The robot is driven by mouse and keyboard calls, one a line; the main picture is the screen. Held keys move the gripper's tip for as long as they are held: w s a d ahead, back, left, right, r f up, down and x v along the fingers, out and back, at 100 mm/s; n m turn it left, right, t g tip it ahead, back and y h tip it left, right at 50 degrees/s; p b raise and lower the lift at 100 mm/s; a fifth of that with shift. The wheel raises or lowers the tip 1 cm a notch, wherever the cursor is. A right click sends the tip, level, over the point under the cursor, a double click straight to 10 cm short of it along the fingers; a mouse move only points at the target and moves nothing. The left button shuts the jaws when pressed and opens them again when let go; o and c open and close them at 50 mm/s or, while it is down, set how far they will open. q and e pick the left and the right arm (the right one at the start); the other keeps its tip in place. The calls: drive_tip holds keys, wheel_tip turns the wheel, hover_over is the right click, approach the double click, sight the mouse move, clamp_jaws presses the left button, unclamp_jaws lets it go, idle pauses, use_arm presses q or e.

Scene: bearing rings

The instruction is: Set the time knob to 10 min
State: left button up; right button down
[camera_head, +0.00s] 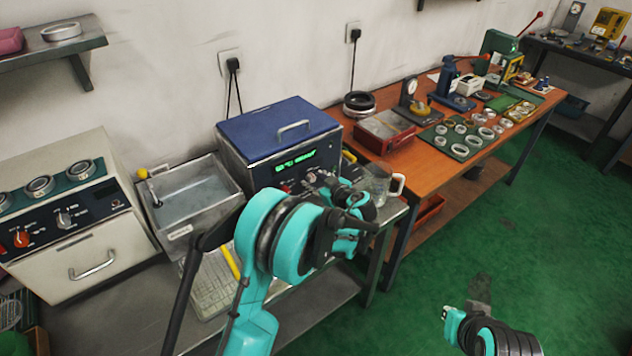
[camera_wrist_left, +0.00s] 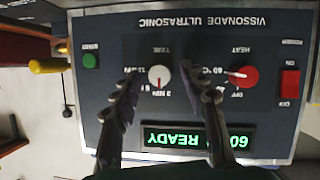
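The blue ultrasonic cleaner (camera_head: 270,130) stands on the left bench with its panel facing me. In the left wrist view the panel (camera_wrist_left: 100,120) appears upside down. The white time knob (camera_wrist_left: 159,75) has a red mark pointing to the picture's bottom, between the labels "3 MIN" at right and "10 MIN" at left. The display (camera_wrist_left: 198,138) shows green text reading "60" and "READY". My left gripper (camera_wrist_left: 159,72) is open, with one finger on each side of the knob, apparently not touching it. My right arm (camera_head: 490,335) shows at lower right, away from the cleaner.
The red heat knob (camera_wrist_left: 243,76), red switch (camera_wrist_left: 290,84) and green start button (camera_wrist_left: 90,61) share the panel. A metal tank (camera_head: 195,195) stands left of the cleaner. A glass jug (camera_head: 380,185) stands right of it, close to my left gripper.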

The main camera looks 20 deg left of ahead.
use_arm(q)
clamp_jaws()
drive_tip(key=shift+m, duration=0.3)
drive_tip(key=shift+w+d+m+g+y, duration=0.15)
drive_tip(key=shift+m+g+y, duration=0.35)
drive_tip(key=shift+m+g, duration=0.25)
drive_tip(key=m+g+y, duration=0.1)
drive_tip(key=m, duration=0.1)
drive_tip(key=shift+w+d+m, duration=0.1)
drive_tip(key=shift+m, duration=0.25)
drive_tip(key=shift+w+f+m+g+y, duration=0.1)
drive_tip(key=shift+m+g+y, duration=0.65)
drive_tip(key=shift+m, duration=0.45)
drive_tip(key=m, duration=0.1)
drive_tip(key=m+y, duration=0.1)
drive_tip(key=shift+d+f+m+g+y+b, duration=0.1)
drive_tip(key=shift+f+m+g+y+b, duration=0.05)
drive_tip(key=shift+m+g+y+b, duration=0.2)
drive_tip(key=m+y, duration=0.2)
drive_tip(key=m, duration=0.2)
drive_tip(key=shift+w+f+m, duration=0.1)
drive_tip(key=shift+w+m, duration=0.05)
drive_tip(key=shift+m, duration=0.1)
